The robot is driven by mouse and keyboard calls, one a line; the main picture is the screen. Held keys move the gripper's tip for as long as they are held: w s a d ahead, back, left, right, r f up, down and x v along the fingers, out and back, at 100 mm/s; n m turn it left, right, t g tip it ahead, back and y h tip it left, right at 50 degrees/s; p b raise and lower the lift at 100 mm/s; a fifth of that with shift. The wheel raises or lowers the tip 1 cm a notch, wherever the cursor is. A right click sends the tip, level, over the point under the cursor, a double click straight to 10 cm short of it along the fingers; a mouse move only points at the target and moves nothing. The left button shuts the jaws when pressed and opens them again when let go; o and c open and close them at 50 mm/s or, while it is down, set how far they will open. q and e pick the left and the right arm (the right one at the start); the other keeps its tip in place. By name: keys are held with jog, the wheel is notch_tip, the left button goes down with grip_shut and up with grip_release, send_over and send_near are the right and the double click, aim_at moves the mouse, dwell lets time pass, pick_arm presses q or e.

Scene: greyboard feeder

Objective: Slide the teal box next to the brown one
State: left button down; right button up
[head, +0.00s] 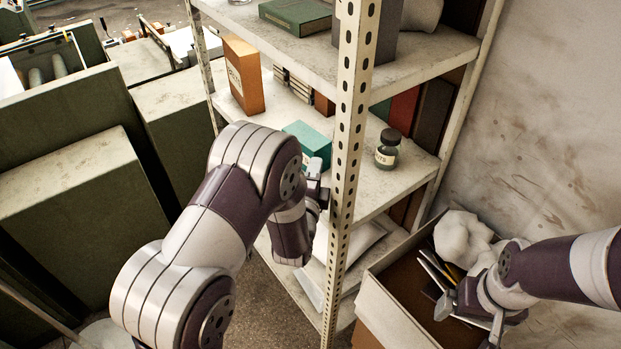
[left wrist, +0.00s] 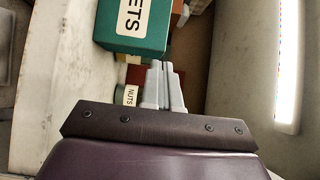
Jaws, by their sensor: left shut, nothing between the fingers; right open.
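The teal box (head: 309,142) lies on the shelf's middle board, partly hidden by my left arm. In the left wrist view the teal box (left wrist: 137,27) shows a white label ending in "ETS". The orange-brown box (head: 243,76) stands upright on the same board, to the left of the teal box with a gap between them. My left gripper (head: 318,178) is shut and empty at the shelf's front, close to the teal box. Its fingertips (left wrist: 163,67) appear just beside the box's lower right edge; contact cannot be told. My right gripper (head: 468,318) is open over the carton at lower right.
A perforated shelf post (head: 349,150) stands just right of my left gripper. A dark-lidded jar (head: 387,150) stands on the board to the right; its "NUTS" label (left wrist: 131,95) shows in the left wrist view. An open carton (head: 390,313) with crumpled white material is at lower right.

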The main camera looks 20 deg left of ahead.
aim_at(314, 144)
pick_arm(q)
jog(key=shift+w+r, duration=0.1)
jog(key=shift+w, duration=0.4)
jog(key=shift+w+a, duration=0.25)
jog(key=shift+w, duration=0.2)
pick_arm(e)
jog(key=shift+a+r, duration=0.15)
jog(key=shift+r, duration=0.1)
pick_arm(q)
jog(key=shift+d, duration=0.1)
pick_arm(e)
jog(key=shift+f, duration=0.1)
